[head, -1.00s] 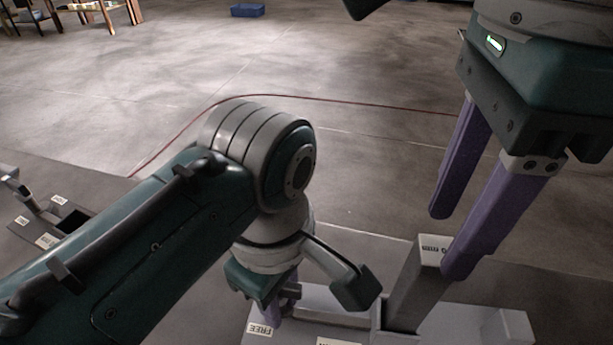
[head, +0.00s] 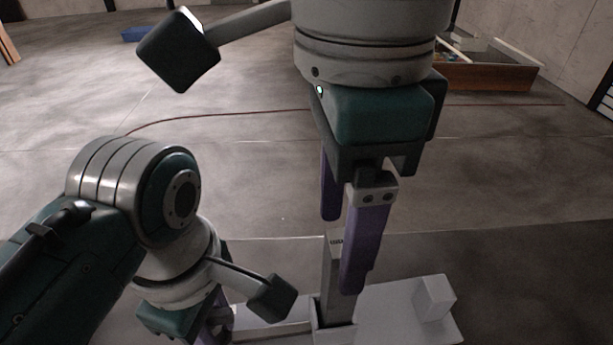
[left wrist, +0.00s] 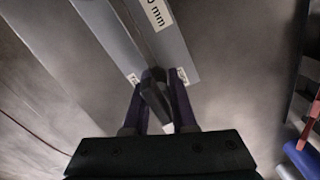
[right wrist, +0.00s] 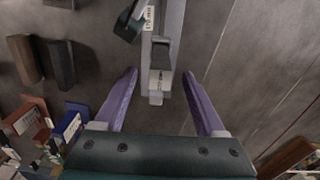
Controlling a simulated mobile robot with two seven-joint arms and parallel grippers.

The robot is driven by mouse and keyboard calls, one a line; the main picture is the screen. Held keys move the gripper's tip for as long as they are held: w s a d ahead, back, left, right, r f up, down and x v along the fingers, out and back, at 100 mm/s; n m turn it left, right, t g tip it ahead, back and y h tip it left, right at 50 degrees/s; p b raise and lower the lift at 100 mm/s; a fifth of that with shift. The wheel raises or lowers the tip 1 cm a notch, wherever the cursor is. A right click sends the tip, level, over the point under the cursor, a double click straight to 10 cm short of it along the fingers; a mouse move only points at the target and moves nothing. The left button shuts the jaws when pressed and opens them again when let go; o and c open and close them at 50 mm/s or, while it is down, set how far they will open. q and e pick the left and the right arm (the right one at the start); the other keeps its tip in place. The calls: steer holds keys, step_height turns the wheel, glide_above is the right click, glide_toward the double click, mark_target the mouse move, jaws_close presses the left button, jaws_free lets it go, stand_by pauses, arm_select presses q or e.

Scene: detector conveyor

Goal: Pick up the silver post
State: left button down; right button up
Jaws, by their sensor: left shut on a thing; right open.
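The silver post (head: 334,262) stands upright in a holder on a pale grey rail (head: 395,318) in the head view. My right gripper (head: 341,250) points down at the post's upper part, open, with one purple finger on either side in the picture. In the right wrist view the post (right wrist: 158,84) shows nearly end-on with a pale label, between the open fingers (right wrist: 160,74); contact cannot be seen. My left gripper (head: 222,318) is low at the rail's left part, partly hidden by its own wrist. In the left wrist view its fingers (left wrist: 158,92) are shut on a dark bar-like piece (left wrist: 154,102).
A small white block (head: 434,297) stands on the rail's right end. My left arm fills the left foreground. Dark blocks (right wrist: 60,64) and small boxes (right wrist: 68,124) lie at the left of the right wrist view. Open floor lies beyond the rail.

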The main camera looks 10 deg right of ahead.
mark_target(338, 292)
steer(key=f, duration=0.5)
steer(key=shift+d+f, duration=0.25)
steer(key=shift+f, duration=0.15)
steer(key=shift+c, duration=0.4)
jaws_close()
